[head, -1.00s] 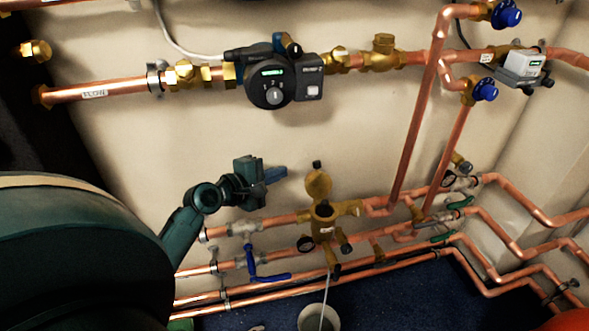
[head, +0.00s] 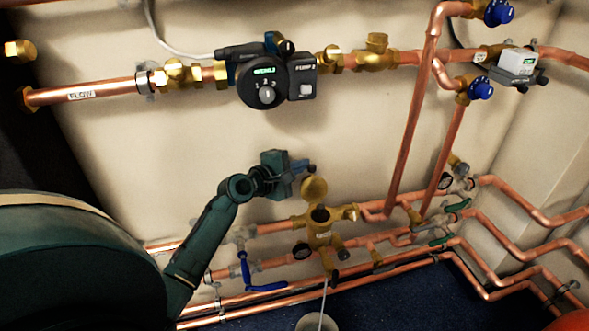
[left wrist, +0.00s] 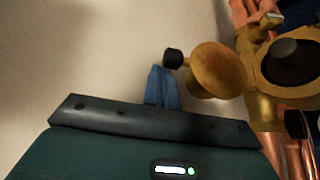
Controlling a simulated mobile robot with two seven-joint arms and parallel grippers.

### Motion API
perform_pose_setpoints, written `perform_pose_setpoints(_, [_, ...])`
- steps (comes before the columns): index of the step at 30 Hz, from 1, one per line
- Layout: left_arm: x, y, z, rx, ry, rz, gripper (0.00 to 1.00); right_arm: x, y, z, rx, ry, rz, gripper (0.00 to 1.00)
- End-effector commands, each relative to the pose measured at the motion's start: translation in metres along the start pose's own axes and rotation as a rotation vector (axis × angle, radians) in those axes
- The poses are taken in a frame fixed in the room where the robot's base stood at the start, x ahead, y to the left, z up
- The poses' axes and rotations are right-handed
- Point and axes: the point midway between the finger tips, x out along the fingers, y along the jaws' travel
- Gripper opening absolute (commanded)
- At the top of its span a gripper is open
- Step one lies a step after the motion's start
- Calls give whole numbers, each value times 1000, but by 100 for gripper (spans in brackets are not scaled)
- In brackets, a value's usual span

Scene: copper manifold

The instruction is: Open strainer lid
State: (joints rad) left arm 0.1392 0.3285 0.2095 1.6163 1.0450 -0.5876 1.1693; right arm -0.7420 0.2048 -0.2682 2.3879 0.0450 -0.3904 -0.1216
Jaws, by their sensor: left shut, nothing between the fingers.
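The brass strainer (head: 321,232) sits on the lower copper pipework in the head view, its dark round opening (head: 320,214) facing up. Its round brass lid (head: 314,189) stands raised behind the opening. In the left wrist view the lid (left wrist: 214,70) is at the upper right, with a black knob (left wrist: 173,58) on its edge, and the dark opening (left wrist: 290,62) is further right. My left gripper (head: 306,166) is shut and empty, its blue fingers (left wrist: 162,88) just beside the lid and knob. I cannot tell whether they touch. My right gripper is not in view.
A black pump (head: 268,77) is on the upper pipe. A blue-handled valve (head: 258,286) is on the pipes left of the strainer. Copper risers (head: 414,120) stand to the right. A pale bucket (head: 318,322) is below. The wall between the pipe rows is clear.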

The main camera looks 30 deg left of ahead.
Motion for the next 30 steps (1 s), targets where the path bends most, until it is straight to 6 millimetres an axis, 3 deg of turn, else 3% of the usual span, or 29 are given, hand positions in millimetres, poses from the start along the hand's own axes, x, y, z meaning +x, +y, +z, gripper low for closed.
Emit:
perform_pose_setpoints(8, [-1,-1,2,13,-1,7,0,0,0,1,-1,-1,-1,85])
perform_pose_setpoints(13, [-10,-6,17,172,-3,100,0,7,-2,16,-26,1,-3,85])
perform_pose_setpoints(19, [-19,-4,32,324,-2,190,0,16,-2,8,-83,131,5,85])
perform_pose_setpoints(30, [-21,-1,34,339,-1,199,0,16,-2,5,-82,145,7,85])
